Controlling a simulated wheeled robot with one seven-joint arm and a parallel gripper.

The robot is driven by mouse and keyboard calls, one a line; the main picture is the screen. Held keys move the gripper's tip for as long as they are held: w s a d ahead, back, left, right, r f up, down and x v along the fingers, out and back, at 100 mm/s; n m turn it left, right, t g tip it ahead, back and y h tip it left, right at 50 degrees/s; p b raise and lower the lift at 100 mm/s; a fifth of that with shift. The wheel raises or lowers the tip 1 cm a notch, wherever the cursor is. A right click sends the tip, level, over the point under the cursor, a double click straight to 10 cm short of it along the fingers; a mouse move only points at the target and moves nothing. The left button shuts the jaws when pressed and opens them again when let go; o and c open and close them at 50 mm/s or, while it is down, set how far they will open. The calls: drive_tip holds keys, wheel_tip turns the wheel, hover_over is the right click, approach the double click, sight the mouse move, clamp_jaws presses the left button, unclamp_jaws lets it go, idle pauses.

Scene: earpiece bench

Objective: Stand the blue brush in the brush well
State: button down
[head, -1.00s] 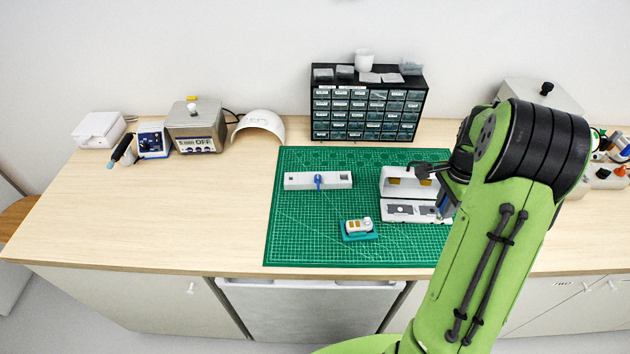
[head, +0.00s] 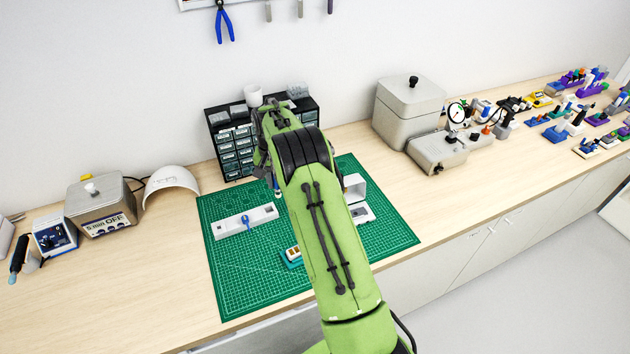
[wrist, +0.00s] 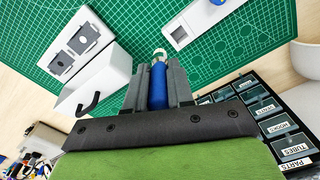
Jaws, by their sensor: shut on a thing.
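My gripper (wrist: 159,85) is shut on the blue brush (wrist: 158,88). In the wrist view the brush's blue handle lies between the jaws, with a silver collar and pale tip beyond them. In the head view my arm hides most of my gripper (head: 277,186), which is above the green mat. A long pale block (head: 232,224) lies on the mat to its left. I cannot tell for sure that this opening is the brush well.
A small teal-based part (head: 290,258) is partly behind my arm. A black drawer cabinet (head: 232,150) stands behind the mat. The mat's front left is clear.

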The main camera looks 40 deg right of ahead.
drive_tip(key=shift+n, duration=0.7)
drive_tip(key=shift+w+a+f+b, duration=0.45)
drive_tip(key=shift+f+b, duration=0.4)
drive_tip(key=shift+f, duration=0.6)
drive_tip(key=shift+w+a+f+b, duration=0.45)
drive_tip(key=shift+f+b, duration=0.4)
drive_tip(key=shift+f, duration=0.6)
drive_tip(key=shift+w+a+f+b, duration=0.45)
drive_tip(key=shift+f+b, duration=0.4)
drive_tip(key=shift+f, duration=0.6)
drive_tip(key=shift+f, duration=0.25)
drive_tip(key=c, duration=0.9)
unclamp_jaws()
